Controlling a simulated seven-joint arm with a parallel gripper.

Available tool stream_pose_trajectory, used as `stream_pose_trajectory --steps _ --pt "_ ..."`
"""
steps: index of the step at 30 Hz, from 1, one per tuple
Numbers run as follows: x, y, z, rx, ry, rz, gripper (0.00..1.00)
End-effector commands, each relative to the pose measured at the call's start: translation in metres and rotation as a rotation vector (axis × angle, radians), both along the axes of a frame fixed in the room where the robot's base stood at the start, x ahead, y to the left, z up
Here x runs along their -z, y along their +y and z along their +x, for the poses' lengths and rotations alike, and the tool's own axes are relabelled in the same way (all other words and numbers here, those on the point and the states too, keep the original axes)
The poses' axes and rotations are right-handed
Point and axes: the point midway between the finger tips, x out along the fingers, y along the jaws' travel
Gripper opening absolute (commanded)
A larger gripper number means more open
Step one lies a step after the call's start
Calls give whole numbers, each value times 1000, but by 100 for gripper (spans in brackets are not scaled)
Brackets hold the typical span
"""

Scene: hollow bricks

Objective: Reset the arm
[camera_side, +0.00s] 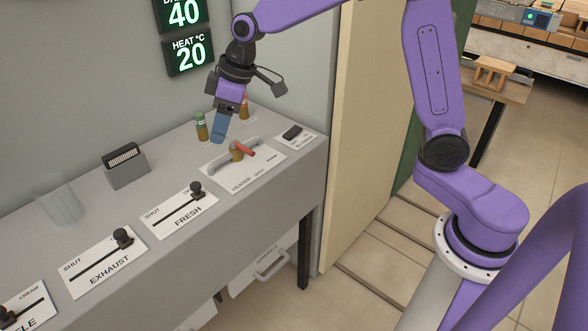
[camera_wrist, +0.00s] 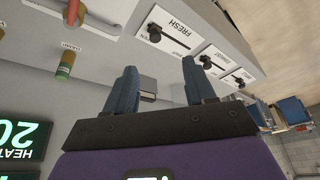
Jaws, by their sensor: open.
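My gripper (camera_side: 217,136) hangs above the back part of the grey bench, near the heater panel, with its blue fingers pointing down. In the wrist view my gripper (camera_wrist: 158,66) has its two blue fingers spread apart with nothing between them. It touches nothing that I can make out. My purple arm reaches over from the right, bent at the elbow.
The bench (camera_side: 235,214) carries the heater panel with a red handle (camera_side: 245,150), the FRESH slider (camera_side: 196,187) and the EXHAUST slider (camera_side: 122,237). A green-and-orange cylinder (camera_side: 201,127), a dark-topped grey block (camera_side: 127,168) and a clear cup (camera_side: 58,198) stand behind. The wall display (camera_side: 190,52) reads HEAT 20.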

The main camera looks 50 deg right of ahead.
Motion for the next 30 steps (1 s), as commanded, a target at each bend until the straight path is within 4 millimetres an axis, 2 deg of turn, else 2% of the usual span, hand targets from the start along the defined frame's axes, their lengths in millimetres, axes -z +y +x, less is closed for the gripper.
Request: stream_pose_trajectory --steps 5,11,17,21,27,30 --pt "-1 2 -62 -56 50 -29 55" --pt "2 -9 -140 -120 106 -78 55" --pt "9 -34 -214 -181 151 -138 55" --pt "16 -59 -262 -223 173 -186 55" --pt "26 -95 -314 -270 191 -247 55" --pt "30 -107 -329 -285 193 -267 55"
